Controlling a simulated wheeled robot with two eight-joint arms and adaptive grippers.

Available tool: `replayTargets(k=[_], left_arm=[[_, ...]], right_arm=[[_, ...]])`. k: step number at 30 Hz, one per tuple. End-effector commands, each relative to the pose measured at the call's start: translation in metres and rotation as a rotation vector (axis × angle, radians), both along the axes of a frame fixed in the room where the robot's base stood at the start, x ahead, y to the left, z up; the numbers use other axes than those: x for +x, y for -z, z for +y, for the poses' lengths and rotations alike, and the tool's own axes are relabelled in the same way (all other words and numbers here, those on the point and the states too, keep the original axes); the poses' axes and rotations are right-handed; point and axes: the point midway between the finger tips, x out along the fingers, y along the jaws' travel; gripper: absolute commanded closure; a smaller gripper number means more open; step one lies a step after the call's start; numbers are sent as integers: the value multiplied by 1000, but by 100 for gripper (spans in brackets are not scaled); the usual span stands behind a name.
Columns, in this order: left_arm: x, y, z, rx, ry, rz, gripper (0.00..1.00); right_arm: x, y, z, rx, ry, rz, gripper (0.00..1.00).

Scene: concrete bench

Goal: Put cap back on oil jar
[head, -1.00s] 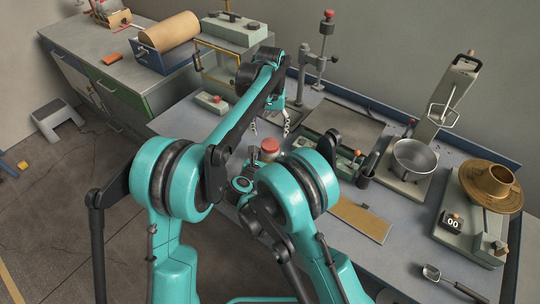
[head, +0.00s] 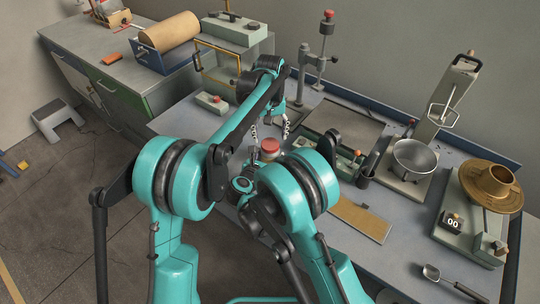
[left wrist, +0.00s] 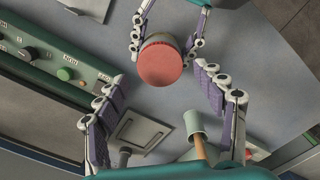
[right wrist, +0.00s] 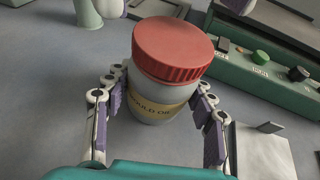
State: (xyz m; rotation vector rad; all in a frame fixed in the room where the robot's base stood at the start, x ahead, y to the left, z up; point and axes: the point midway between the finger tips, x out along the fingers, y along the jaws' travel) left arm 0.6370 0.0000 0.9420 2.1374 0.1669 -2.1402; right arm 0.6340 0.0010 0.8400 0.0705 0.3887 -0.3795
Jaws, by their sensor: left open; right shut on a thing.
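The oil jar (right wrist: 150,103) is grey with a tan label and stands upright on the bench. The red cap (right wrist: 172,48) sits on top of its mouth and looks level; I cannot tell whether it is screwed tight. The cap also shows in the head view (head: 270,145) and the left wrist view (left wrist: 160,64). My right gripper (right wrist: 160,92) is shut on the jar's body below the cap, one finger on each side. My left gripper (left wrist: 157,80) is open and empty, just above the cap; its fingers also show in the head view (head: 270,131). It appears clear of the cap.
A green control panel (left wrist: 62,72) with knobs stands close beside the jar. A tan board (head: 359,218), a metal pan (head: 414,157) and a stand (head: 322,52) are farther off.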

Motion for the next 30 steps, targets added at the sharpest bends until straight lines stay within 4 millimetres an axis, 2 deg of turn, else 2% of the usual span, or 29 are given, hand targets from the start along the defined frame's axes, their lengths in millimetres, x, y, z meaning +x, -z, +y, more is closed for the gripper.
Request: replayTargets(k=[6,17,20,23,24,30], left_arm=[[0,24,0,0,0,0,30],[0,29,0,0,0,0,30],[0,29,0,0,0,0,52],[0,29,0,0,0,0,78],[0,29,0,0,0,0,83],[0,29,0,0,7,0,83]], right_arm=[[0,0,0,0,0,1,100],[0,0,0,0,0,1,100],[0,0,0,0,0,1,100],[0,0,0,0,0,1,100],[0,0,0,0,0,1,100],[0,0,0,0,0,0,100]])
